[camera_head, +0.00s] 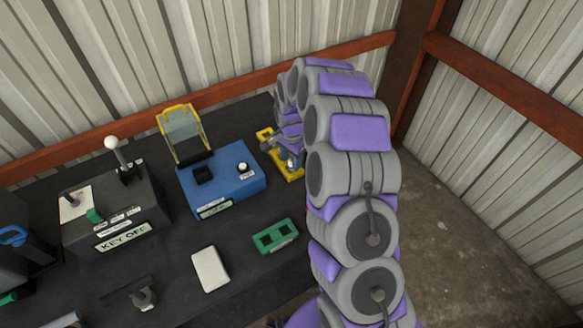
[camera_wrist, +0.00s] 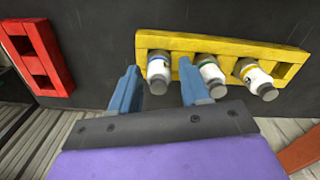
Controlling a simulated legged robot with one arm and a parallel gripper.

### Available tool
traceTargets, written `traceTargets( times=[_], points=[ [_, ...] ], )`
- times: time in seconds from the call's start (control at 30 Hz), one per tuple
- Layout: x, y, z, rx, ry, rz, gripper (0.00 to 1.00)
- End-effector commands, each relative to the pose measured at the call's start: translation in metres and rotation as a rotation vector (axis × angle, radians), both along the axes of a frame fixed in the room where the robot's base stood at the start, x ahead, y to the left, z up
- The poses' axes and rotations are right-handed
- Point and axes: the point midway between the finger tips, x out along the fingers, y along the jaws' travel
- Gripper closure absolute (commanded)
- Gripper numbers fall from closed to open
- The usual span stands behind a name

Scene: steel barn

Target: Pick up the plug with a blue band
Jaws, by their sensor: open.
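The plug with a blue band (camera_wrist: 158,73) is white with a grey end and stands in the left part of a yellow holder (camera_wrist: 170,41) in the wrist view. My gripper (camera_wrist: 159,68) is open, with one blue finger on each side of this plug; contact cannot be told. A plug with a green band (camera_wrist: 210,76) is in the middle of the holder, just right of the right finger. A plug with a yellow band (camera_wrist: 256,79) is at the right. In the head view, my arm partly hides the yellow holder (camera_head: 296,175).
A red holder (camera_wrist: 40,55) lies at the left in the wrist view. In the head view, a blue box (camera_head: 225,180) with a raised yellow-framed cover, a green holder (camera_head: 275,236), a white block (camera_head: 210,269) and a dark KEY OFF box (camera_head: 120,215) share the black table.

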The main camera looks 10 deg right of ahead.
Motion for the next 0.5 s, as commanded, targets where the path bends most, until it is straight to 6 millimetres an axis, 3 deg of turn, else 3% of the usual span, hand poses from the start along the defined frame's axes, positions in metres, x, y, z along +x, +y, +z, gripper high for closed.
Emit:
traceTargets(
  times=[0.1, 0.33, 0.5],
  points=[
    [-0.0015, 0.0001, -0.0152, -0.001, 0.004, 0.000, 0.54],
    [-0.0008, -0.0001, -0.0153, -0.001, 0.000, 0.000, 0.54],
    [-0.0006, 0.0000, -0.0153, -0.001, 0.001, 0.000, 0.70]
  ],
)
